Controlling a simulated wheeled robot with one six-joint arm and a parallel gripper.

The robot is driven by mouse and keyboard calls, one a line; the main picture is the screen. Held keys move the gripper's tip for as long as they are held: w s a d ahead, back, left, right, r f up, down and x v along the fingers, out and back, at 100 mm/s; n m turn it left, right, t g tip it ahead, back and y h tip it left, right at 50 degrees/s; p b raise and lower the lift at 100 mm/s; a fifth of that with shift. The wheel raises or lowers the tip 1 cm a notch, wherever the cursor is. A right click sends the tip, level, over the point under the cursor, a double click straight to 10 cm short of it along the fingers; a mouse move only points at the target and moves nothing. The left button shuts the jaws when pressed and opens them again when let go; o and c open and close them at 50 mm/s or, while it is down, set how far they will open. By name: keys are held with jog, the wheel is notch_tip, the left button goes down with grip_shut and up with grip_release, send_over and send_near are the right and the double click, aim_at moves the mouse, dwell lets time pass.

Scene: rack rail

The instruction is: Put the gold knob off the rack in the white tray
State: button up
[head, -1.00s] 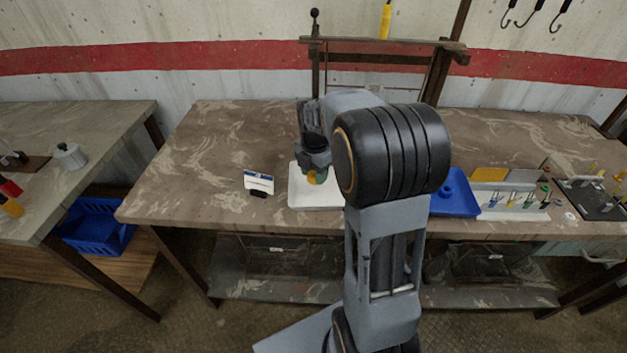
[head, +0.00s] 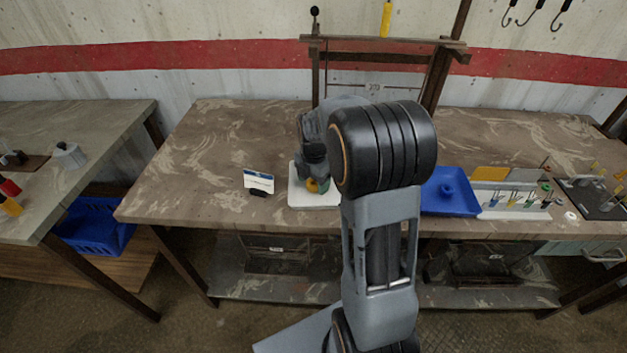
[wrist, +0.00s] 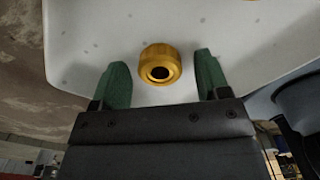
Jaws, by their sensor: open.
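The gold knob (wrist: 160,64) rests on the white tray (wrist: 100,30) in the wrist view, its dark hole facing the camera. My gripper (wrist: 162,75) is open, with one green fingertip on each side of the knob and visible gaps between. In the head view the gold knob (head: 312,185) shows as a small spot below my gripper (head: 317,178), over the white tray (head: 300,198). Part of the tray is hidden behind my arm.
A blue tray (head: 450,205) stands to the right of my arm, beside a holder (head: 512,205) with several small items. A small labelled card (head: 259,182) stands left of the white tray. The table's left part is clear.

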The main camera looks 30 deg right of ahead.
notch_tip(320, 180, up, 11)
jog(key=p, duration=0.1)
jog(key=s+a+f+m+t, duration=0.1)
jog(key=s+a+m, duration=0.4)
jog(key=s+m, duration=0.3)
jog(key=s+a+f+m+t, duration=0.1)
jog(key=s+a+m, duration=0.3)
jog(key=s+m, duration=0.4)
jog(key=m+t, duration=0.1)
jog(key=m, duration=0.5)
jog(key=shift+a, duration=0.35)
jog(key=shift+f, duration=0.1)
